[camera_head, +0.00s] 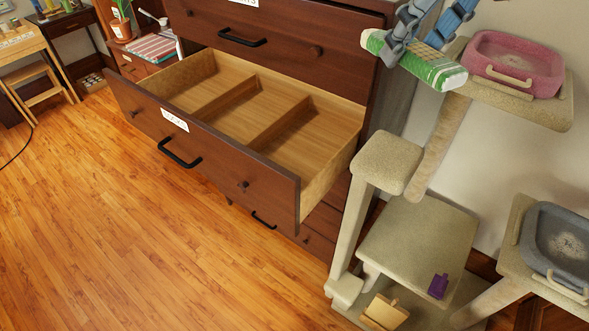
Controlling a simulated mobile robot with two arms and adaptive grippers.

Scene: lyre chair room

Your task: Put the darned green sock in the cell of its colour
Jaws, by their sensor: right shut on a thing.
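The darned green sock (440,73) is a rolled or folded green bundle with white ends and a beige checked patch. My right gripper (412,38) comes in from the top right and is shut on it, holding it up in front of the cat tree. The open drawer (232,163) of the dark wooden chest is left of and below the sock. Two dividers part it into three cells, all empty, with bare pale wood inside. No cell colour shows. My left gripper is out of view.
The beige cat tree (387,163) stands right of the chest, with a pink tray (515,62) and a grey tray (556,243) on its platforms. A small purple item (438,286) lies lower down. The wooden floor (110,240) at left is clear.

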